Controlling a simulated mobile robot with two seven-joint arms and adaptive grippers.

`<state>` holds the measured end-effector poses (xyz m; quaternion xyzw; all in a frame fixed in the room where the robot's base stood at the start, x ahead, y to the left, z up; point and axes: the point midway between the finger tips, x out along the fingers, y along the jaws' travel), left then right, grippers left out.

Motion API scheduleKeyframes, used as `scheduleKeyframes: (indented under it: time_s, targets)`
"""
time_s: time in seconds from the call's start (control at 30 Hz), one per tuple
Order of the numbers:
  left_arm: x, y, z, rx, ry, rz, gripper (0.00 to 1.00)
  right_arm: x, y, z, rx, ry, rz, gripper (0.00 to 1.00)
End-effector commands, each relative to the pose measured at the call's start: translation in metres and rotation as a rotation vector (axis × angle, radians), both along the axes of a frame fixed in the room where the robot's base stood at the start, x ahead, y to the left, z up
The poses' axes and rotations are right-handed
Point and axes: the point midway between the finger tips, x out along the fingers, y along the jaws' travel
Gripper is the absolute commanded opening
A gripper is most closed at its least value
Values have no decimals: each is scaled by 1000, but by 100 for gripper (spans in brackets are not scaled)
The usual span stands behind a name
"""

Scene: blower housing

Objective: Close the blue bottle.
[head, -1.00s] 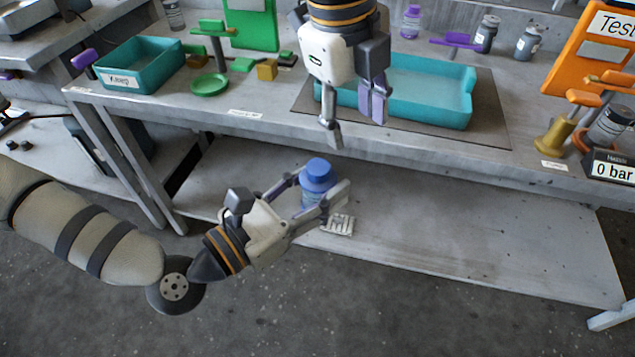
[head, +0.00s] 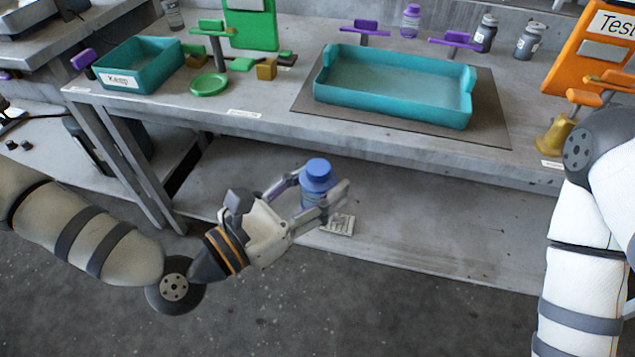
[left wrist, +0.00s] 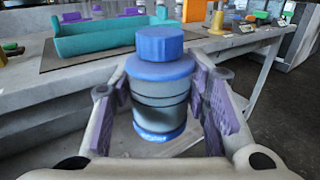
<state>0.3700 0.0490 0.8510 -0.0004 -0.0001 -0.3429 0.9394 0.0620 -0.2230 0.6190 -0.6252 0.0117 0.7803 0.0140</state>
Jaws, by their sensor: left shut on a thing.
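The blue bottle (head: 318,180) is held upright between the fingers of my left gripper (head: 318,194), in front of the bench edge. In the left wrist view the bottle (left wrist: 160,105) has a translucent blue-grey body and a wide blue shoulder. A blue cap (left wrist: 160,42) sits upright on top of it; I cannot tell how tight it is. The purple finger pads of my left gripper (left wrist: 165,105) flank the body on both sides. My right arm shows at the right edge of the head view, but its gripper is out of view.
A teal tray (head: 395,113) on a dark mat (head: 485,140) stands on the bench. A smaller teal bin (head: 165,78), a green plate (head: 210,84) and small bottles (head: 527,42) are also there. A lower shelf (head: 440,235) lies below the bottle.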

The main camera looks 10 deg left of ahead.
Motion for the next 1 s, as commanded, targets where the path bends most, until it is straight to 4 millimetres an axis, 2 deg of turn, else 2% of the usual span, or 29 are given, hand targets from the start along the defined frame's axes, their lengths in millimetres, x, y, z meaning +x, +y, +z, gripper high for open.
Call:
scheduleKeyframes:
  time_s: [0.37,0.47,0.53,0.67,0.77,0.9,1.0]
  targets:
    - [0,0,1,-1,-2,1,0,1,0,0,-1,-3,-2,49]
    - [8,6,2,0,-4,21,0,0,0,-2,0,0,-2,49]
    - [22,17,4,0,-3,62,0,-1,0,-3,0,6,-3,49]
    - [64,53,15,0,-3,190,0,-6,0,-8,-1,24,-3,49]
    - [98,89,31,-2,-2,311,0,-11,0,-13,-1,39,-3,49]
    - [139,148,64,-4,-4,498,0,-17,0,-19,-1,61,-2,49]
    - [159,189,89,-5,-3,621,0,-21,0,-23,-1,74,-2,49]
